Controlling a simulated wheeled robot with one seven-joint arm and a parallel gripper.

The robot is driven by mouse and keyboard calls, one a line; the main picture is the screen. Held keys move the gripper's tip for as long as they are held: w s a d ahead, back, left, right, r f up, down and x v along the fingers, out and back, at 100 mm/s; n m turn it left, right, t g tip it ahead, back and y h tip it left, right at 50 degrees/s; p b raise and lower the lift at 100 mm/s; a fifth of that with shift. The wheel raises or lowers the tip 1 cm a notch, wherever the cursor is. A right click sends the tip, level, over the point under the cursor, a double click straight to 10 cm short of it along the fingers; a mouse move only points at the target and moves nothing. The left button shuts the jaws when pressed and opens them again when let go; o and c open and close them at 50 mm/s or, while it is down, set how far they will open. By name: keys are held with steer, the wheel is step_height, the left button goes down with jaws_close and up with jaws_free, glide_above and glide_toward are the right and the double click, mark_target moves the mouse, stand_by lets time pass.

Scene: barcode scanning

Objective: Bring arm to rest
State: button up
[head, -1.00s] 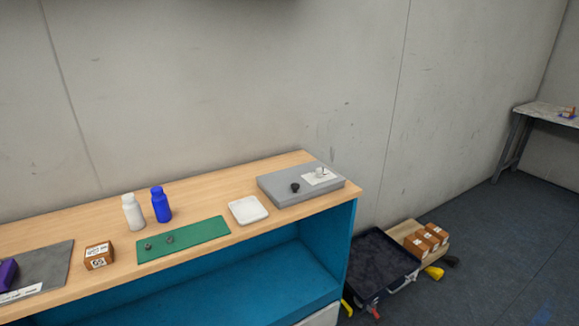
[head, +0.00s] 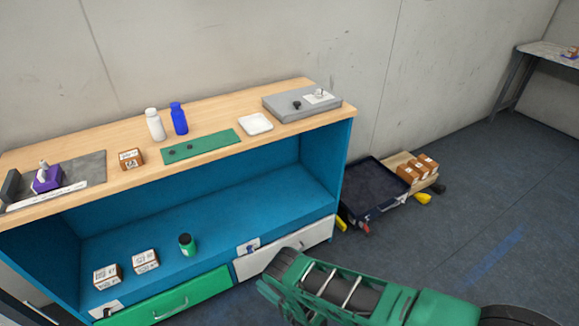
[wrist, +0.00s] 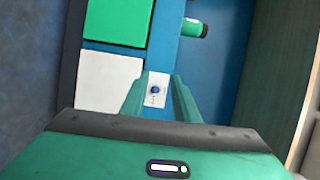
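My gripper (wrist: 157,88) shows in the wrist view with its two green fingers apart and nothing held between them. Beyond the fingers is a small white plate with a blue button (wrist: 155,90) on the cabinet front; the plate also shows in the head view (head: 248,247). My green arm reaches in from the lower right of the head view, in front of the white drawer (head: 280,250).
The wooden counter (head: 225,105) holds a white bottle (head: 155,125), a blue bottle (head: 179,118), a green mat (head: 205,146) and a grey box (head: 300,105). Boxes and a green jar (head: 187,245) stand on the blue shelf. An open black case (head: 378,185) lies on the floor.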

steer(key=w+d+r+n+h, duration=0.1)
steer(key=w+d+r+h, duration=0.3)
steer(key=w+r, duration=0.7)
steer(key=w+d+r+h, duration=0.35)
steer(key=w+r, duration=0.45)
steer(key=w, duration=0.7)
steer(key=w+d+r+g+h, duration=0.1)
steer(key=w+d+r+h, duration=0.15)
steer(key=d+r, duration=0.8)
steer(key=w+d+r+h, duration=0.1)
steer(key=d+r+h, duration=0.2)
steer(key=d+r, duration=0.8)
steer(key=s+d+r+g+h, duration=0.1)
steer(key=s+d+r+g, duration=0.2)
steer(key=s+d+r, duration=0.7)
steer(key=s+d+r+g+h, duration=0.25)
steer(key=s+d+r, duration=0.45)
steer(key=s+d, duration=0.55)
steer(key=s+r+g+y, duration=0.1)
steer(key=s+r+g, duration=0.1)
steer(key=s, duration=1.4)
steer(key=s+r+g+y, duration=0.2)
steer(key=s+r, duration=0.2)
steer(key=s, duration=1.2)
steer(key=shift+a+r, duration=0.2)
steer(key=shift+r, duration=0.05)
steer(key=shift+s+g, duration=0.1)
steer(key=shift+g, duration=0.15)
